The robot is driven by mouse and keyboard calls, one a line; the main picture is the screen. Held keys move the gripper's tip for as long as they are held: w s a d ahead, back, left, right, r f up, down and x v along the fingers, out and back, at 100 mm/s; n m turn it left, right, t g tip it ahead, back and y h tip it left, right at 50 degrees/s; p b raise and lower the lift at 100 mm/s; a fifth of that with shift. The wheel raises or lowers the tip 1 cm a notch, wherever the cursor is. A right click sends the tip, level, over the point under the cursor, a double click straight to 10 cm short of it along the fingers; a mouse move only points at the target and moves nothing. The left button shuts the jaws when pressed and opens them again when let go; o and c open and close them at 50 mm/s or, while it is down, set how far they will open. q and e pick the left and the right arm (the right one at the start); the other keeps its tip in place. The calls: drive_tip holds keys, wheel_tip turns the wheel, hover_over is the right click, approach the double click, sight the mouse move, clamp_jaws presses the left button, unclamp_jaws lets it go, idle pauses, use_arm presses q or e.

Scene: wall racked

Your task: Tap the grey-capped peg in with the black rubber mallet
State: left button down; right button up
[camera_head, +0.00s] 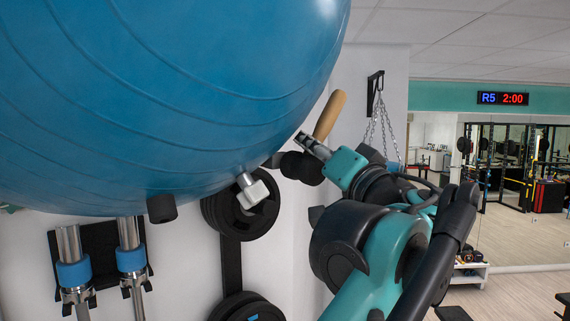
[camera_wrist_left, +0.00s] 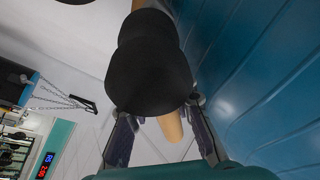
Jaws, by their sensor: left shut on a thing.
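The black rubber mallet (camera_head: 302,168) has a wooden handle (camera_head: 329,115) that tilts up to the right. My left gripper (camera_head: 312,147) is shut on the mallet, beside the lower right of the big blue ball. In the left wrist view the black mallet head (camera_wrist_left: 151,75) fills the middle, with part of the handle (camera_wrist_left: 172,126) between the fingers. The grey-capped peg (camera_head: 252,190) sticks out below the ball, left of the mallet head and apart from it. Where it enters the wall is hidden. My right gripper is not in view.
The blue ball (camera_head: 170,90) fills the upper left, close to the mallet. A black-capped peg (camera_head: 161,208) shows under it. Black weight plates (camera_head: 238,215) hang on the wall behind. A bracket with chains (camera_head: 376,100) is further right.

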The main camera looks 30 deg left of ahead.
sight(322, 141)
use_arm(q)
drive_tip(key=shift+s+d, duration=0.1)
drive_tip(key=shift+d, duration=0.2)
drive_tip(key=shift+s+d, duration=0.2)
drive_tip(key=shift+d, duration=0.3)
drive_tip(key=shift+a, duration=0.15)
drive_tip(key=a, duration=0.1)
drive_tip(key=w+a, duration=0.1)
drive_tip(key=a, duration=0.1)
drive_tip(key=shift+w+a, duration=0.1)
drive_tip(key=shift+s+d, duration=0.2)
drive_tip(key=shift+d, duration=0.35)
drive_tip(key=shift+s+d, duration=0.15)
drive_tip(key=shift+d, duration=0.35)
drive_tip(key=shift+a, duration=0.1)
drive_tip(key=shift+s+d, duration=0.25)
drive_tip(key=shift+d, duration=0.55)
drive_tip(key=shift+s+d, duration=0.25)
drive_tip(key=shift+d, duration=0.55)
drive_tip(key=shift+s+d, duration=0.25)
drive_tip(key=shift+d, duration=0.55)
